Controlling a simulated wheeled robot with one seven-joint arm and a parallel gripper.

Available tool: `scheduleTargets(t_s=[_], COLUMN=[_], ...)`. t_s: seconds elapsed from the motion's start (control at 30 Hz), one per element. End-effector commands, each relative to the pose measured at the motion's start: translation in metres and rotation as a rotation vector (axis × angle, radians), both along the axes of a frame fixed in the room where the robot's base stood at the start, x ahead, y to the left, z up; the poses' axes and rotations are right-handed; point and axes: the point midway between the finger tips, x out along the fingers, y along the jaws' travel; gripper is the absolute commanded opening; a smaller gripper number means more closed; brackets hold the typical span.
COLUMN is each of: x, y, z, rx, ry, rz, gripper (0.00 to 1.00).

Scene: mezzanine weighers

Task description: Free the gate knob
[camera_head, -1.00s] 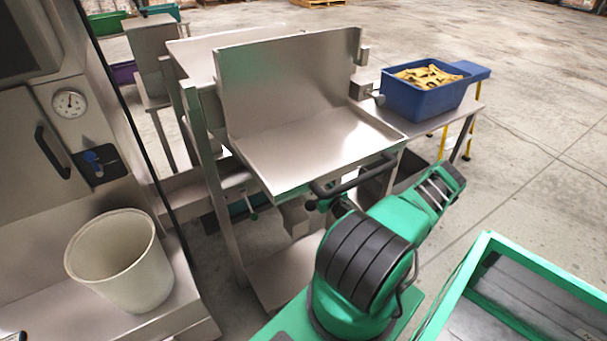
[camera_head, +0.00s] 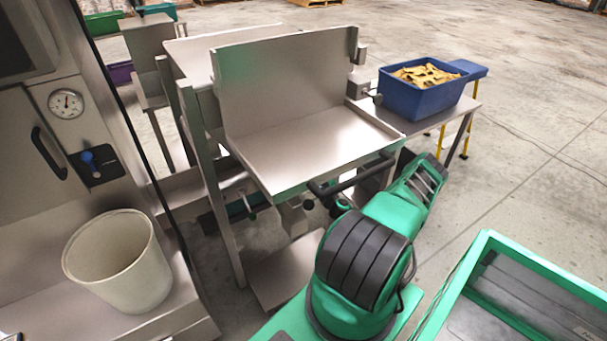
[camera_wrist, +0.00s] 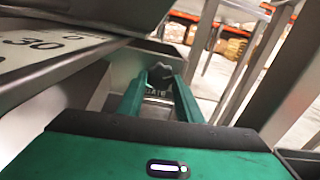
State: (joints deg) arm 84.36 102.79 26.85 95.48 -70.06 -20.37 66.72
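A dark knob (camera_wrist: 160,73) shows in the wrist view, in front of a grey metal panel. A plate below it bears lettering that seems to read "GATE". My gripper (camera_wrist: 161,84) points at the knob. Its two green fingers stand apart, one on each side of the knob near their tips; I cannot make out contact. In the head view my green arm reaches toward the steel weigher (camera_head: 310,155). My fingers and the knob cannot be made out there.
A dark handle bar (camera_head: 350,178) runs along the weigher tray's front edge. A scale face marked 30 (camera_wrist: 45,42) is close at the wrist view's upper left. A blue bin (camera_head: 420,98), a white bucket (camera_head: 115,265) and a green-rimmed crate (camera_head: 450,290) stand around.

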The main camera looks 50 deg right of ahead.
Motion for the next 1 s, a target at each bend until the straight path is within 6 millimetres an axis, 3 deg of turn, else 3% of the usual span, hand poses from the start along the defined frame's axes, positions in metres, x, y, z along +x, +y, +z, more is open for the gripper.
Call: scheduleTargets(t_s=[0.17, 0.5, 0.83, 0.87, 0.9, 0.93, 1.0], x=[-0.0003, -0.0009, -0.0013, -0.0014, -0.0014, -0.0014, -0.0013], y=[0.0001, -0.0003, -0.0005, -0.0004, -0.0004, -0.0006, -0.0009], z=[-0.0002, -0.0007, -0.0008, -0.0008, -0.0008, -0.0008, -0.0007], rx=[-0.022, -0.239, -0.256, -0.256, -0.256, -0.256, -0.257], ry=[0.005, 0.058, 0.063, 0.063, 0.063, 0.063, 0.062], rz=[0.0, 0.002, 0.001, 0.001, 0.001, 0.001, 0.001], gripper=[0.1, 0.1, 0.1, 0.35, 0.44, 0.51, 0.51])
